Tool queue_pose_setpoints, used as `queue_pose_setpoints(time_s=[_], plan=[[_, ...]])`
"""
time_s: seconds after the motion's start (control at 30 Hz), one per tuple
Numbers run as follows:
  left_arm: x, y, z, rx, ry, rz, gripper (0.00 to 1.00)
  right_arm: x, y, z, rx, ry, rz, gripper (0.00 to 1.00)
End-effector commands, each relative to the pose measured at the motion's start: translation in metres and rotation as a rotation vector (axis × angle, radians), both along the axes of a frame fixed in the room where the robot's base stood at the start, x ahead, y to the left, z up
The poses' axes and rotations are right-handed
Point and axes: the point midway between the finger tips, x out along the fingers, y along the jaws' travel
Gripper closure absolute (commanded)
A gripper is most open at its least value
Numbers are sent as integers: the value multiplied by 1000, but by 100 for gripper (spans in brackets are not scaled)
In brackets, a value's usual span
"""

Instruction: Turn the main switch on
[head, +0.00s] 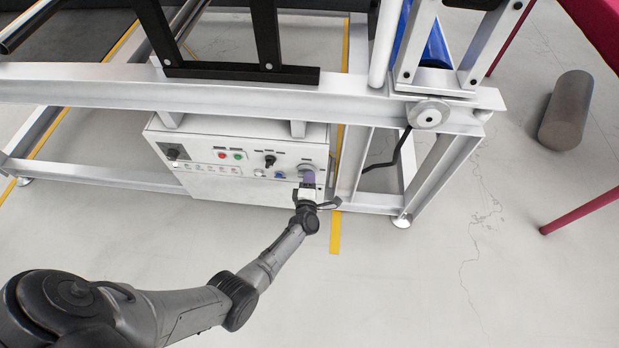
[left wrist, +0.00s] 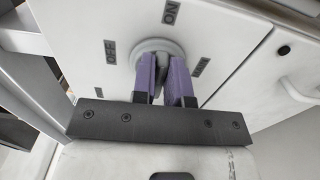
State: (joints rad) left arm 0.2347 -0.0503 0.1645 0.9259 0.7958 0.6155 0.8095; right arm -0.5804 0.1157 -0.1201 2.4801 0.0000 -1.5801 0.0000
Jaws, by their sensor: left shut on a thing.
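The main switch is a round light-grey knob on the front of the white control box (head: 235,191), at the right end of its panel. In the left wrist view the main switch (left wrist: 158,44) has an OFF label to its left and an ON label above it. My left gripper (head: 308,177) reaches the panel from the front. In the left wrist view its purple fingers (left wrist: 164,72) are shut on the switch's grip, one on each side. The fingers hide most of the grip, so its exact angle is hard to tell. My right gripper is not in view.
The panel also carries a green button (head: 237,155), a red button (head: 222,155) and a black selector (head: 269,160) left of the main switch. A white steel frame (head: 230,92) runs above the box. A grey cylinder (head: 566,110) lies at the right. The floor in front is clear.

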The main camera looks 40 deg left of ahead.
Motion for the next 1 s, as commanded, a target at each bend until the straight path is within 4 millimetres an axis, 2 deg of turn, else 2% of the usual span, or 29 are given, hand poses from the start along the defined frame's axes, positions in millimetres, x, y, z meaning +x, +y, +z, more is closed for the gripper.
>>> queue_pose_setpoints(time_s=[0.63, 0.67, 0.7, 0.9, 1.0], plan=[[0, 0, -1, 39, 26, 1, 100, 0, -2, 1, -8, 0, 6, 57], [0, 0, -1, 39, 26, 0, 85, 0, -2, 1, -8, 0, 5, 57], [0, 0, -1, 39, 25, 0, 81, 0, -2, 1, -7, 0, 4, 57], [0, 0, -1, 38, 24, 0, 62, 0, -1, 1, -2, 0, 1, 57], [0, 0, -1, 37, 24, 0, 61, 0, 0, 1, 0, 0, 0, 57]])
